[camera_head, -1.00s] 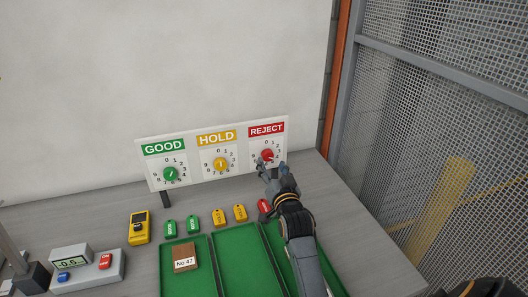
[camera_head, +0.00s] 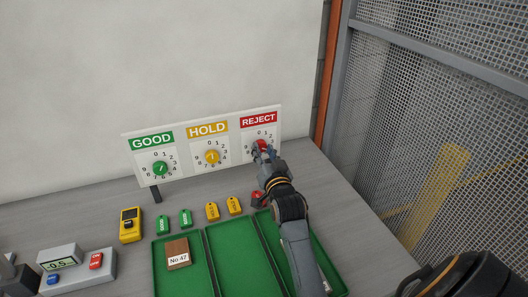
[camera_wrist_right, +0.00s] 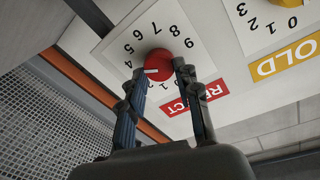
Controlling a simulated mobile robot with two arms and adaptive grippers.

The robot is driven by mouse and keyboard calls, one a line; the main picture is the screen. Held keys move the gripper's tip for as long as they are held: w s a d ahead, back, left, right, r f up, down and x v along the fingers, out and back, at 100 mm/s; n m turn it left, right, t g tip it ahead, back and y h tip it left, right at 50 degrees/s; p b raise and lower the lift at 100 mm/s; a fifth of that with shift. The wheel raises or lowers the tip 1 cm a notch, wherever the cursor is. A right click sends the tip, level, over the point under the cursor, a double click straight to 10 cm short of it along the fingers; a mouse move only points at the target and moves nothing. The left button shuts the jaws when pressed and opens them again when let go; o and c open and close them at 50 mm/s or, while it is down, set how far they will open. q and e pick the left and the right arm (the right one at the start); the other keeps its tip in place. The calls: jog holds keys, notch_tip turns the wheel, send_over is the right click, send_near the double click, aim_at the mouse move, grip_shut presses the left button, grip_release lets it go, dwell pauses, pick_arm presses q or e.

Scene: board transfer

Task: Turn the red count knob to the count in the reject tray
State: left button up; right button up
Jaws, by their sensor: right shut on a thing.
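The red count knob (camera_head: 261,146) sits on the dial under the REJECT label (camera_head: 258,120), the rightmost of three dials on a white panel. My right gripper (camera_head: 265,155) is shut on this knob. In the right wrist view the red knob (camera_wrist_right: 162,62) lies between my fingertips (camera_wrist_right: 155,78), its white pointer mark aimed left at the lower numbers; the exact number is partly hidden by a finger. The reject tray (camera_head: 268,228) is the right green compartment. My right arm covers most of it, so its boards cannot be counted.
The yellow knob (camera_head: 212,157) and green knob (camera_head: 160,169) are on the same panel. A board marked No 47 (camera_head: 178,252) lies in the left green compartment; the middle one looks empty. Several coloured tags, a yellow device (camera_head: 131,225) and a button box (camera_head: 78,272) stand nearby. Mesh fencing is at right.

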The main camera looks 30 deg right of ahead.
jog(key=shift+n, duration=0.4)
jog(key=n+p, duration=0.1)
jog(key=n, duration=0.2)
jog(key=shift+n, duration=0.4)
jog(key=n, duration=0.4)
jog(key=shift+a+n+t, duration=0.1)
jog(key=shift+n+t, duration=0.2)
jog(key=shift+t, duration=0.1)
jog(key=shift+w+n, duration=0.1)
jog(key=shift+n, duration=1.4)
jog(key=shift+r+t+y, duration=0.1)
jog(key=shift+t+y, duration=0.2)
jog(key=o, duration=1.1)
jog(key=shift+o, duration=0.3)
jog(key=shift+w+f, duration=0.25)
jog(key=shift+f, duration=0.05)
jog(key=shift+s, duration=0.45)
jog(key=v, duration=1.1)
